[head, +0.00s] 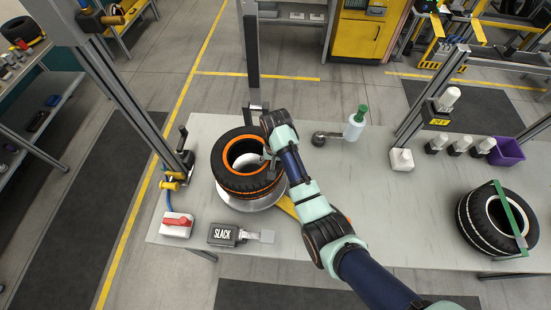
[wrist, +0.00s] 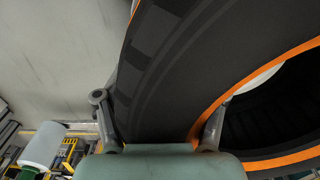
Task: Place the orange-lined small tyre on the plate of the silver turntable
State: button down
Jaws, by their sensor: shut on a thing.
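The orange-lined small tyre (head: 235,172) is over the plate of the silver turntable (head: 250,203) in the head view, lying roughly flat. Whether it touches the plate or hangs just above it I cannot tell. My gripper (head: 271,163) is at the tyre's right side, shut on its wall. In the wrist view the tyre (wrist: 185,70) fills much of the picture, and my gripper (wrist: 155,125) has one finger on the outer tread and the other inside the orange rim. The tyre hides most of the plate; its front edge shows as a silver rim.
A SLACK box (head: 224,234) and a red-and-white switch (head: 177,224) stand at the front left. A clamp post (head: 180,160) is close left of the tyre. A green-topped bottle (head: 355,123) stands behind right. Another tyre with a green strap (head: 493,222) is far right. The middle right table is clear.

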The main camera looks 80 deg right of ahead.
jog(key=shift+w+d+f, duration=0.1)
jog(key=shift+f, duration=2.45)
jog(key=shift+b, duration=0.3)
jog(key=shift+c, duration=0.3)
grip_release()
notch_tip(320, 180, up, 12)
jog(key=shift+p, duration=0.8)
